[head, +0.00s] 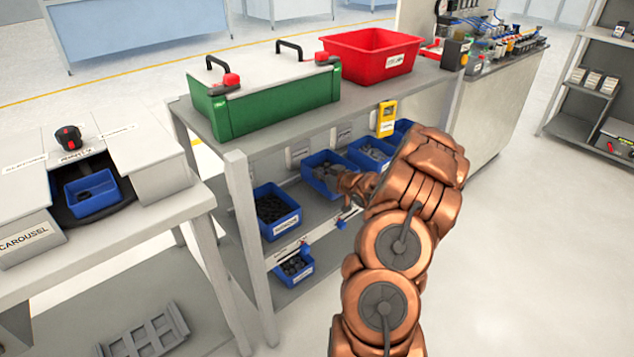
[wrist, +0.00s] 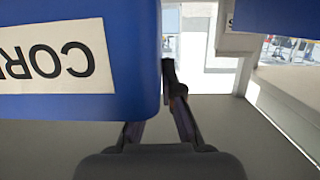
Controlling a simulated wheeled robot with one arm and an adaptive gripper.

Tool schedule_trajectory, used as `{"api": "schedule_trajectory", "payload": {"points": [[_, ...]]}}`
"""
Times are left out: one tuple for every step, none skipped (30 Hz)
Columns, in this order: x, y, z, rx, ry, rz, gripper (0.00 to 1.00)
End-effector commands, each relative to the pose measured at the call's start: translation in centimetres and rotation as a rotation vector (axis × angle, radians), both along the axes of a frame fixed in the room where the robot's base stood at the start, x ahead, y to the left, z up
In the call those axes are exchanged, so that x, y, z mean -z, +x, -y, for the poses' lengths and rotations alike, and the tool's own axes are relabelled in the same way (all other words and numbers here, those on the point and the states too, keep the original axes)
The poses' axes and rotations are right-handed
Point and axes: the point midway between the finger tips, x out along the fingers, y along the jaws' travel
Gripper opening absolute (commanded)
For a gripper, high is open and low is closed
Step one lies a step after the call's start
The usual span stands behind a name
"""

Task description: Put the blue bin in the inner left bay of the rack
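Several blue bins stand on the rack (head: 237,196) under its top. The one at my gripper (head: 347,186) is a blue bin (head: 325,172) holding dark parts. In the wrist view this bin (wrist: 60,108) fills the left side, its white label upside down and cut off. My gripper's fingers (wrist: 160,95) are close together at the bin's right edge. One finger lies along the outside; the other passes behind the labelled face, its tip hidden. The wall appears pinched between them. I cannot tell whether the bin is clear of the shelf.
A front-left blue bin (head: 277,211) and further bins (head: 370,153) flank it. Another sits lower (head: 293,268). A green case (head: 270,102) and red bin (head: 370,57) stand on top. The carousel table (head: 185,207) is at left; floor at right is clear.

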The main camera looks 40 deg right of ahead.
Motion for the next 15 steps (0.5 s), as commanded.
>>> {"api": "schedule_trajectory", "payload": {"points": [[-0.1,0.3,0.1,0.0,-0.003,0.002,0.0],[-0.1,0.4,0.2,0.0,-0.003,0.002,0.0],[-0.1,0.5,0.2,0.0,-0.003,0.002,0.0],[-0.1,0.6,0.2,0.0,-0.003,0.002,0.0],[-0.1,0.7,0.2,0.0,-0.004,0.002,0.0],[-0.1,1.0,0.2,0.0,-0.004,0.003,0.0],[-0.1,1.3,0.2,-0.001,-0.004,0.003,0.0],[0.3,1.2,0.3,0.001,-0.001,0.002,0.0],[0.9,1.1,0.3,0.001,0.0,0.002,0.0],[1.4,1.1,0.2,0.001,0.0,0.001,0.0],[1.8,1.1,0.2,0.0,0.0,0.0,0.0],[2.4,1.1,0.2,-0.001,0.001,-0.001,0.0],[2.8,1.1,0.2,-0.001,0.001,-0.001,0.0],[3.1,1.1,0.2,-0.001,0.001,0.0,0.0],[3.4,1.1,0.2,0.0,0.001,0.0,0.0]]}}
